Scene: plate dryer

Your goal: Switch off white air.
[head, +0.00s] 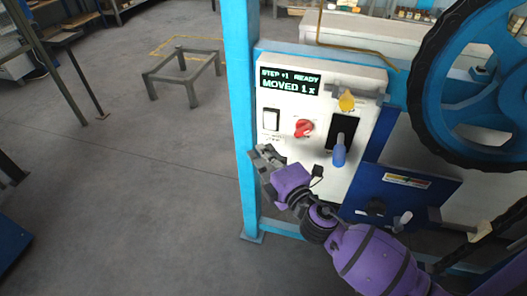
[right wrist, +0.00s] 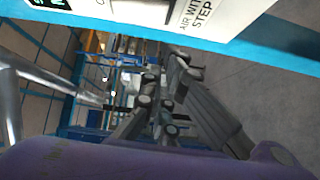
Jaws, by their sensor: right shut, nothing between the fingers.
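The white air switch (head: 271,119) is a small rocker at the left of the white control panel (head: 287,153), under the green-lettered display. I cannot tell from its face whether it is on or off. My right gripper (head: 261,156) is shut and empty, just below the switch near the panel's lower left edge. I cannot tell whether it touches the panel. In the right wrist view the gripper fingers (right wrist: 165,82) show below the panel edge, where part of a label reading "AIR WITH STEP" (right wrist: 197,18) is visible. My left gripper is not in view.
The panel also bears a display (head: 290,82) reading "STEP +1 READY MOVED 1 x", a red knob (head: 303,128), a yellow knob (head: 346,101) and a blue-handled lever (head: 339,150). A blue post (head: 238,100) stands left of it, a large blue wheel (head: 432,80) right. Floor at left is mostly open.

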